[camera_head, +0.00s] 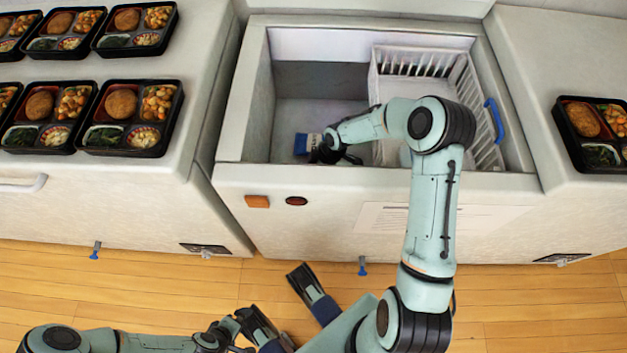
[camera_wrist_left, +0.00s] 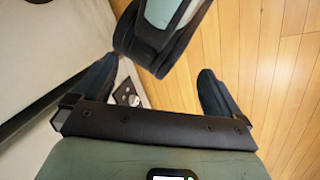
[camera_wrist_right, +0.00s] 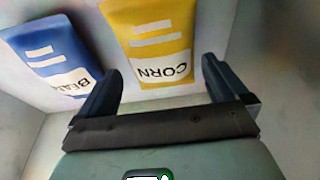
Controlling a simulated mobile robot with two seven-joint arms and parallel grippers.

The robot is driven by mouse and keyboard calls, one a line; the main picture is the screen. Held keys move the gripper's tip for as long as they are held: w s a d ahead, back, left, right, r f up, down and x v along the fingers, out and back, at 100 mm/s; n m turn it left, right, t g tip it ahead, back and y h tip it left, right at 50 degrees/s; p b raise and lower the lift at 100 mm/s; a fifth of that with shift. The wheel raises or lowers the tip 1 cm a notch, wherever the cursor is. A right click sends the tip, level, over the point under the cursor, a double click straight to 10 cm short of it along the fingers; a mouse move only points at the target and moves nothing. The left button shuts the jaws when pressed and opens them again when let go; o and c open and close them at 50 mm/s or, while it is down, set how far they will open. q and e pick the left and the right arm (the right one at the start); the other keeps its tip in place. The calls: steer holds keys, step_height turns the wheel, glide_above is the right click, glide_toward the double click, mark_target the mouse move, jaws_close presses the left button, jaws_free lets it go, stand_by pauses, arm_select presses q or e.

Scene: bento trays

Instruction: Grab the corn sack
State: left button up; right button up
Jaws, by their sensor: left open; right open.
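The corn sack (camera_wrist_right: 155,45) is yellow with a white label reading CORN. In the right wrist view it lies ahead of my right gripper (camera_wrist_right: 160,85), its label end between the two open fingers. I cannot tell whether the fingers touch it. In the head view my right gripper (camera_head: 332,150) is down inside the freezer chest, and the corn sack is hidden behind the gripper and arm. My left gripper (camera_head: 285,295) is open and empty, low in front of the chest; it also shows in the left wrist view (camera_wrist_left: 155,90).
A white wire basket (camera_head: 417,62) with a blue handle fills the chest's right side. Bento trays (camera_head: 131,117) stand on the left counter.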

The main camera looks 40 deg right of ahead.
steer(key=b+x, duration=0.1)
steer(key=x, duration=0.3)
steer(key=shift+a+f+b, duration=0.15)
steer(key=shift+a+b, duration=0.05)
steer(key=shift+b, duration=0.15)
steer(key=shift+w+f, duration=0.15)
steer(key=shift+f, duration=0.25)
arm_select(q)
steer(key=w, duration=0.1)
steer(key=w+a+f, duration=0.1)
steer(key=w+f+t, duration=0.1)
steer(key=shift+a+f+y, duration=0.1)
steer(key=shift+a+y, duration=0.15)
steer(key=shift+y, duration=0.05)
arm_select(e)
steer(key=shift+r, duration=0.1)
steer(key=c, duration=1)
steer(key=shift+r, duration=0.1)
